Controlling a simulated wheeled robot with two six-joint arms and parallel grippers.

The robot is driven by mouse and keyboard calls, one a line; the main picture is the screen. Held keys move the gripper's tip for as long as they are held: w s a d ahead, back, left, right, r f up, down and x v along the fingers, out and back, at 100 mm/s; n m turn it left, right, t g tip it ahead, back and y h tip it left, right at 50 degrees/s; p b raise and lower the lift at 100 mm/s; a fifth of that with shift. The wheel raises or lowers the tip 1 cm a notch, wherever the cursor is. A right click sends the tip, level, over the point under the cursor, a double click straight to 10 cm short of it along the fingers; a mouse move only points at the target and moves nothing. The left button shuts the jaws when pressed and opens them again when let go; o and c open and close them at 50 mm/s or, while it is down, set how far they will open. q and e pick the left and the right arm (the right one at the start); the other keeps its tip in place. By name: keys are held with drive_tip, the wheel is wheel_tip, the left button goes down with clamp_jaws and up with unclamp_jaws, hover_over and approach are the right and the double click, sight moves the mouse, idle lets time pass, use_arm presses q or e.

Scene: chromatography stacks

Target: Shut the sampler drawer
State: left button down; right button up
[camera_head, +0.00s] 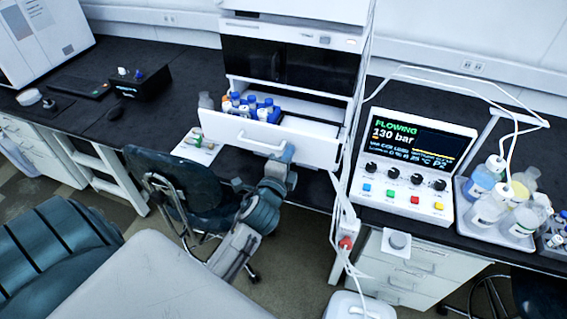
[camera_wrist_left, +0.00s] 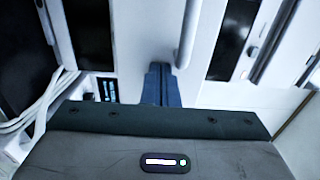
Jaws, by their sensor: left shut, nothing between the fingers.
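The sampler drawer (camera_head: 310,150) is pulled out from the white stack, its front panel facing me. Its left part holds a blue rack with several blue-, orange- and white-capped vials (camera_head: 252,106); the right part looks empty. A pale bar handle (camera_head: 262,143) runs along the drawer front. My left gripper (camera_head: 287,153) is at the drawer front, just right of the handle. In the left wrist view the fingers (camera_wrist_left: 158,72) are shut and empty, with the handle (camera_wrist_left: 187,36) beside them. I cannot tell whether they touch the panel. My right gripper is not in view.
A control box (camera_head: 408,160) reading 130 bar stands right of the stack, with a bottle tray (camera_head: 480,222) beyond it. White cables hang near the stack's right side. A dark chair (camera_head: 190,190) stands below the drawer. The bench at left holds a keyboard (camera_head: 80,86) and black box (camera_head: 138,80).

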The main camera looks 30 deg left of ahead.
sight(307, 124)
use_arm(q)
drive_tip(key=x, duration=1.7)
drive_tip(key=shift+w+a+f, duration=0.1)
drive_tip(key=shift+w+a, duration=0.1)
drive_tip(key=shift+w, duration=0.3)
drive_tip(key=shift+r, duration=0.3)
drive_tip(key=shift+r, duration=0.15)
